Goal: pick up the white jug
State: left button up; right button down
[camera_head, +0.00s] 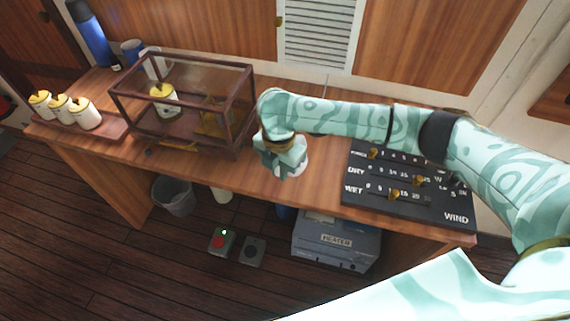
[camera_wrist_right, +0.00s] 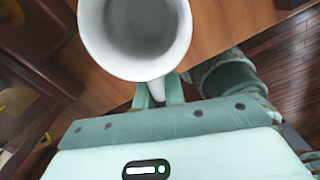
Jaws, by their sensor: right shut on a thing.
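The white jug (camera_wrist_right: 138,68) is seen from above in the right wrist view, with its open mouth up and its inside empty. Its handle (camera_wrist_right: 158,88) lies between the two fingers of my right gripper (camera_wrist_right: 160,95), which is shut on it. In the head view my right gripper (camera_head: 282,158) is over the wooden desk (camera_head: 225,172), just right of the glass case. The jug (camera_head: 301,160) shows only partly there, mostly hidden by the gripper. I cannot tell whether it touches the desk. My left gripper is not in view.
The glass case (camera_head: 235,122) with dark frame stands close left of my gripper. A black board with sliders (camera_head: 420,208) lies to the right.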

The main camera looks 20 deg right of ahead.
jog(key=shift+r, duration=0.1)
jog(key=shift+r+p, duration=0.45)
jog(key=shift+r, duration=0.3)
jog(key=s+a+r+p, duration=0.2)
jog(key=s+r+p, duration=0.4)
jog(key=s+r, duration=0.5)
jog(key=shift+s+a+r+p, duration=0.15)
jog(key=shift+s+a+p, duration=0.25)
jog(key=shift+s, duration=0.9)
